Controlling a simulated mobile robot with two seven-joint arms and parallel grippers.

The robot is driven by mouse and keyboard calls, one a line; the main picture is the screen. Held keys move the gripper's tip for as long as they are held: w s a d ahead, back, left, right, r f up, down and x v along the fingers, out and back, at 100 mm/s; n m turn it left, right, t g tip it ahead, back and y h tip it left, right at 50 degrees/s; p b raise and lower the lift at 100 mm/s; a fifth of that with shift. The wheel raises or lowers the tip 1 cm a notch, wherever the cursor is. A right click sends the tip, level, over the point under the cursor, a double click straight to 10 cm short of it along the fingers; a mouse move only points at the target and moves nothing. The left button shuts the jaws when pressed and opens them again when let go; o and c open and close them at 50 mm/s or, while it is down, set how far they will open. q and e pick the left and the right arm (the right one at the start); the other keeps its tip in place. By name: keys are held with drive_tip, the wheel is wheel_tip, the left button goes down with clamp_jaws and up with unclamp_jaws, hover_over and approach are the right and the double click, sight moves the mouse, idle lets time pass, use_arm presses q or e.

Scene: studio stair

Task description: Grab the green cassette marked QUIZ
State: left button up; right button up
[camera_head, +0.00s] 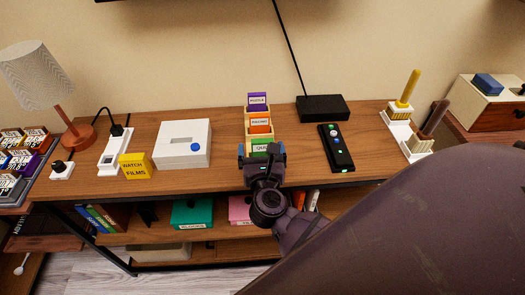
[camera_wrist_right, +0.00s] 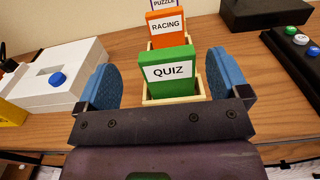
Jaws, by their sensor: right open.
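The green cassette marked QUIZ (camera_wrist_right: 166,72) stands upright in the front slot of a pale wooden rack (camera_wrist_right: 201,88). In the head view the top of the green cassette (camera_head: 261,148) shows just beyond my right gripper (camera_head: 262,155). In the right wrist view my right gripper (camera_wrist_right: 165,82) is open, with one blue finger pad on each side of the cassette and gaps between. An orange cassette marked RACING (camera_wrist_right: 166,27) stands behind it, and a purple one marked PUZZLE (camera_head: 257,101) behind that. My left gripper is not in view.
A white box with a blue button (camera_head: 183,144) stands left of the rack. A black remote (camera_head: 336,148) and a black box (camera_head: 323,108) are to the right. A yellow WATCH FILMS block (camera_head: 135,166) and a lamp (camera_head: 42,80) are farther left. Brushes in holders (camera_head: 403,112) stand far right.

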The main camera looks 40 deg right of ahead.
sight(263, 145)
drive_tip(key=x, duration=0.4)
drive_tip(key=shift+w+d+f, duration=0.1)
drive_tip(key=shift+d+f, duration=0.3)
drive_tip(key=shift+w+d, duration=0.25)
drive_tip(key=shift+w, duration=0.1)
drive_tip(key=c, duration=1)
drive_tip(key=shift+r, duration=0.1)
